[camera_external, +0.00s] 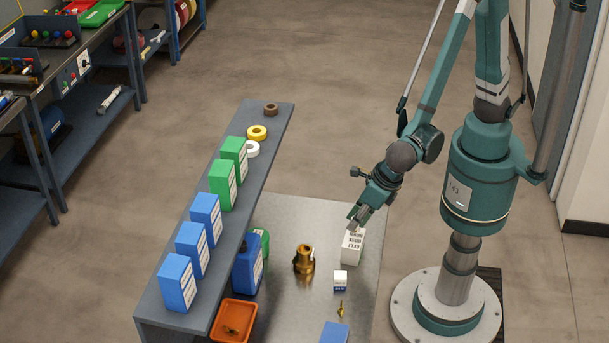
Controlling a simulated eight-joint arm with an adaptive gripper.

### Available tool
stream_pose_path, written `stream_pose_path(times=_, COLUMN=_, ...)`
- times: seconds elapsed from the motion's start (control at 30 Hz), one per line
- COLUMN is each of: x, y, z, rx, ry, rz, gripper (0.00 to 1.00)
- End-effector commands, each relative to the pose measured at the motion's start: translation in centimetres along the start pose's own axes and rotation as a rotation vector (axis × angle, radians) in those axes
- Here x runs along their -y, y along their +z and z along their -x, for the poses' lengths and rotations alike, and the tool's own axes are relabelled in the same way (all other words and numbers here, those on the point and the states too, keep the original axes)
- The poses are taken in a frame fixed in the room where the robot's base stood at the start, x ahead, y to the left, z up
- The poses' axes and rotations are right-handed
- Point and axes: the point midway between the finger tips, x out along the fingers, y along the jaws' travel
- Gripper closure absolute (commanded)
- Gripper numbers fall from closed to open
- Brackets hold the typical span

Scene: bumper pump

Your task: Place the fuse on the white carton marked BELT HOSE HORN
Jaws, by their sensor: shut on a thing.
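The white carton (352,247) marked BELT HOSE HORN stands upright on the grey metal table, near its right edge. My gripper (357,217) is right above the carton's top, pointing down and to the left. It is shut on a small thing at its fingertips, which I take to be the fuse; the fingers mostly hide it. Whether that thing touches the carton's top I cannot tell.
A smaller white and blue box (340,281), a brass fitting (304,259) and a small brass piece (340,310) stand near the carton. An orange bin (233,320) is front left. A raised shelf (266,152) carries blue and green boxes and tape rolls.

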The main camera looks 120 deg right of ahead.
Motion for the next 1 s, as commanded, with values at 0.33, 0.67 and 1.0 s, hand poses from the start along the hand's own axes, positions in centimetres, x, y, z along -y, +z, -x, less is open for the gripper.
stream_pose_path(times=0.33, x=0.0, y=-1.0, z=-2.4, rx=0.000, ry=0.000, rz=0.000, gripper=0.93)
stream_pose_path(times=0.67, x=0.0, y=-1.0, z=-2.4, rx=0.000, ry=0.000, rz=0.000, gripper=0.93)
stream_pose_path(times=1.0, x=0.0, y=-1.1, z=-2.7, rx=0.000, ry=0.000, rz=0.000, gripper=0.70)
